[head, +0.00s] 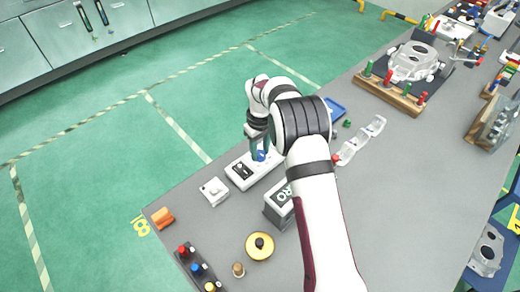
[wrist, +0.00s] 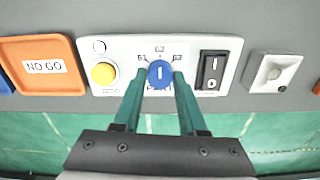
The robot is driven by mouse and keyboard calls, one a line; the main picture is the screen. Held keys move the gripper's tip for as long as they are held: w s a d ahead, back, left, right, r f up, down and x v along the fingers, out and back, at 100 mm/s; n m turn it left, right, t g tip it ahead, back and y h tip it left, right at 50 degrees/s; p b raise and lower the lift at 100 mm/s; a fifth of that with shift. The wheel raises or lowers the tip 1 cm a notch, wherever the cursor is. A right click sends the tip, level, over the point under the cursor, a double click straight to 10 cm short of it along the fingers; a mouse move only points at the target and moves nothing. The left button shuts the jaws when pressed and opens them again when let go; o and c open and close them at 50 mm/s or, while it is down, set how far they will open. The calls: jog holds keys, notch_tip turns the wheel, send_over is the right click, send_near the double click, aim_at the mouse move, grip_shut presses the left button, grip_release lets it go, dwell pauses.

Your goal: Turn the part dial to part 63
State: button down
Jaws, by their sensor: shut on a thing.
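The part dial (wrist: 160,74) is a round blue knob with a white line, on a white control panel (wrist: 122,48). In the head view the panel (head: 238,180) lies near the bench edge, with the dial (head: 262,156) partly hidden by my gripper (head: 260,150).
The panel also has a yellow button (wrist: 104,73) and a black rocker switch (wrist: 212,70). An orange NO GO tray (wrist: 42,82) lies left of it, a white button box (wrist: 274,72) right. A yellow disc with a black knob (head: 260,246) stands nearer the front.

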jog(key=shift+m, duration=0.3)
jog(key=m, duration=0.4)
jog(key=shift+m, duration=2.6)
jog(key=shift+c, duration=2.3)
grip_release()
jog(key=shift+r, duration=0.1)
